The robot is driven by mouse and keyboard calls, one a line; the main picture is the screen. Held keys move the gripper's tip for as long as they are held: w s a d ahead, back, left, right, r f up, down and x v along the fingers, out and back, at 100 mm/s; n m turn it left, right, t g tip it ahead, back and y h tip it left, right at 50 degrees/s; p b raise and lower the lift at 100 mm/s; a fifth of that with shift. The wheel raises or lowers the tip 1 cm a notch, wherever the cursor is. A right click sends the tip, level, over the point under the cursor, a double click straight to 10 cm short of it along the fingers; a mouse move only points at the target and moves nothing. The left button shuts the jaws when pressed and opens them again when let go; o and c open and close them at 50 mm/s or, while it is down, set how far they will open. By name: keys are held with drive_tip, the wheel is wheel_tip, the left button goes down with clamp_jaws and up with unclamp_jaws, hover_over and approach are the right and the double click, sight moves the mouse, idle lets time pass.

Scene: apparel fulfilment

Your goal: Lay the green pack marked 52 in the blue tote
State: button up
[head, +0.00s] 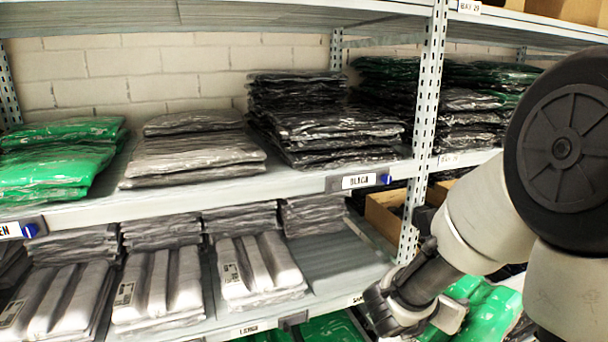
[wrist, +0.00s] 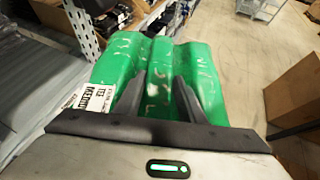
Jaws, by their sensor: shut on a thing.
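A green plastic-wrapped pack (wrist: 160,65) fills the upper middle of the wrist view, with a white printed label (wrist: 97,97) on its left side. I cannot read a clear 52 on it. My gripper (wrist: 158,88) is shut on this pack, its two dark fingers pressed around the middle fold. In the head view my gripper (head: 450,312) is at the lower right, in front of the shelving, and the green pack (head: 487,308) shows partly behind it and my arm. No blue tote shows in either view.
Grey shelving holds green packs (head: 60,160), grey packs (head: 195,150) and black packs (head: 325,130), with white-grey packs (head: 258,268) below. A shelf upright (head: 425,125) stands close to my arm. The wrist view shows a cardboard box (wrist: 295,95) and open floor (wrist: 235,60).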

drive_tip(key=w+a+r+n+t+y, duration=0.1)
drive_tip(key=w+a+n+t+y, duration=0.1)
drive_tip(key=a, duration=0.6)
drive_tip(key=w+a+r+n+t+y, duration=0.1)
drive_tip(key=w+a+n+t+y, duration=0.1)
drive_tip(key=a, duration=0.6)
drive_tip(key=n+y, duration=0.1)
drive_tip(key=n, duration=0.1)
drive_tip(key=shift+w+n+y, duration=0.15)
drive_tip(key=shift+n+y, duration=0.25)
